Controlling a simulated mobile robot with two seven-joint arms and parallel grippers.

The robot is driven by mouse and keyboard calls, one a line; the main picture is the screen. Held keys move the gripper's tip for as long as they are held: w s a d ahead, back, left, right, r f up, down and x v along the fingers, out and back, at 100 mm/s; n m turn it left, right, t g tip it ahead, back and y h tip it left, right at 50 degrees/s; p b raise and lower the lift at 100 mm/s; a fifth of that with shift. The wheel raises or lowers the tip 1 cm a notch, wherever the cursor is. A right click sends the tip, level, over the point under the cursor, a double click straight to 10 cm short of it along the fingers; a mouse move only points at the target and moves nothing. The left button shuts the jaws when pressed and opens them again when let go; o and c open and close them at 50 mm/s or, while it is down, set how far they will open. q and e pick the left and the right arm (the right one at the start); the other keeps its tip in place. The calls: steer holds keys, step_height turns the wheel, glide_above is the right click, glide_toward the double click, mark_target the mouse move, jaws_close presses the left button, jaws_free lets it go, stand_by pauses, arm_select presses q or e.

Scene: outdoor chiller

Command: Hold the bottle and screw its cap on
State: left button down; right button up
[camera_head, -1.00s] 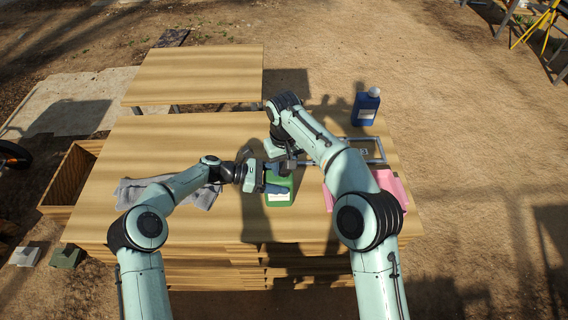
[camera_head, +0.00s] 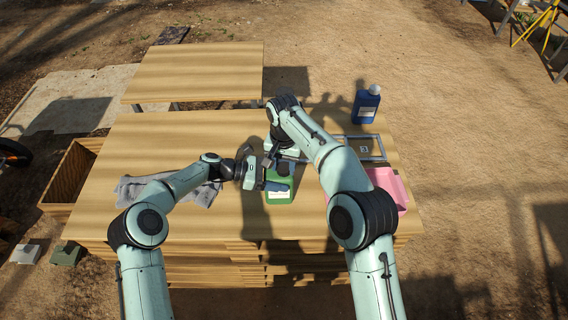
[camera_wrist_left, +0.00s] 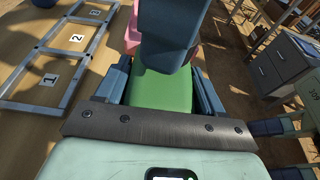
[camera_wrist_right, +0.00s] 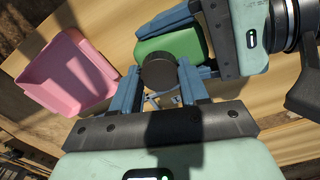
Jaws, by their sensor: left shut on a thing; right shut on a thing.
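A green bottle (camera_head: 281,196) with a white label stands on the table. In the left wrist view its green body (camera_wrist_left: 160,92) fills the space between my left fingers. My left gripper (camera_head: 276,187) is shut on the bottle from the left. A round black cap (camera_wrist_right: 160,72) is between the blue fingers of my right gripper (camera_wrist_right: 158,90), which is shut on it. The cap is over the bottle's neck end, and the green body (camera_wrist_right: 178,46) shows behind it. The cap hides the neck, so I cannot tell how far it is seated.
A pink tray (camera_head: 400,188) is at the right of the table. A grey cloth (camera_head: 130,191) is at the left. The far left of the tabletop (camera_head: 150,140) is clear.

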steer(key=m, duration=0.7)
steer(key=shift+m, duration=0.3)
steer(key=m, duration=0.7)
steer(key=shift+w, duration=0.1)
steer(key=m, duration=1.3)
steer(key=shift+m, duration=0.3)
steer(key=o, duration=1)
steer(key=shift+r, duration=2.2)
